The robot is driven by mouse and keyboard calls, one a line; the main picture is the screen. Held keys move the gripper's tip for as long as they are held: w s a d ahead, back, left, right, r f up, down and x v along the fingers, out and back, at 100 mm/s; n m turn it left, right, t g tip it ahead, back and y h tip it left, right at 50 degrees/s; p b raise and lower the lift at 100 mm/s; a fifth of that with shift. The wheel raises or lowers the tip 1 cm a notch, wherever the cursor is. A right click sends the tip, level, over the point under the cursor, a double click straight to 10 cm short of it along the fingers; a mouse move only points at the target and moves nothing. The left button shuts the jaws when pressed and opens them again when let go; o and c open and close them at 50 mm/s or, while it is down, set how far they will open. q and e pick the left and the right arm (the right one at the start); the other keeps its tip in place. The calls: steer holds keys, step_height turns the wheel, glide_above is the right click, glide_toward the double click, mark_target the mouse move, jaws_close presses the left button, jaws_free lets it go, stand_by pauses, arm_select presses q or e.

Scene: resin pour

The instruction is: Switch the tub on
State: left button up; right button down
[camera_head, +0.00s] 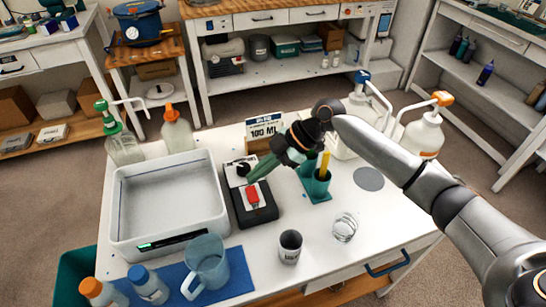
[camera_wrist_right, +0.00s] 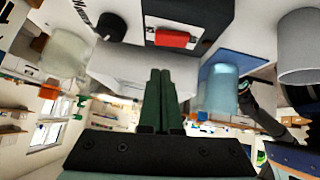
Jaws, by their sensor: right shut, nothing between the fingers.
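The white tub (camera_head: 120,215) stands on the left of the table, with a dark strip with a green light (camera_head: 172,241) at its front wall. Right beside it is a black and white control box (camera_head: 262,214) with a red switch (camera_head: 252,196) and a black knob (camera_head: 243,169). My right gripper (camera_head: 251,178) is shut and empty, its green fingers pointing down-left over the box between knob and switch in the picture. In the wrist view the shut fingers (camera_wrist_right: 161,75) point toward the red switch (camera_wrist_right: 176,38), apart from it. My left gripper is not in view.
A blue mat (camera_head: 232,286) with a pitcher (camera_head: 206,266) and bottles lies in front of the tub. A grey cup (camera_head: 290,245) and a clear glass (camera_head: 344,227) stand right of the box. A green holder (camera_head: 316,186) and a 100 ML sign (camera_head: 264,130) stand near the gripper.

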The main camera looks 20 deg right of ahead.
mark_target(250, 196)
steer(key=shift+w+d+f, duration=0.1)
steer(key=shift+w+f, duration=0.05)
steer(key=shift+f, duration=0.75)
steer(key=shift+w+d+f, duration=0.1)
steer(key=shift+f, duration=0.8)
steer(key=shift+w+f+b, duration=0.2)
steer(key=shift+f+b, duration=0.15)
steer(key=shift+b, duration=0.1)
steer(key=shift+g, duration=0.4)
steer(key=shift+s, duration=0.1)
steer(key=shift+s+r+p, duration=0.1)
steer(key=shift+s+p, duration=0.7)
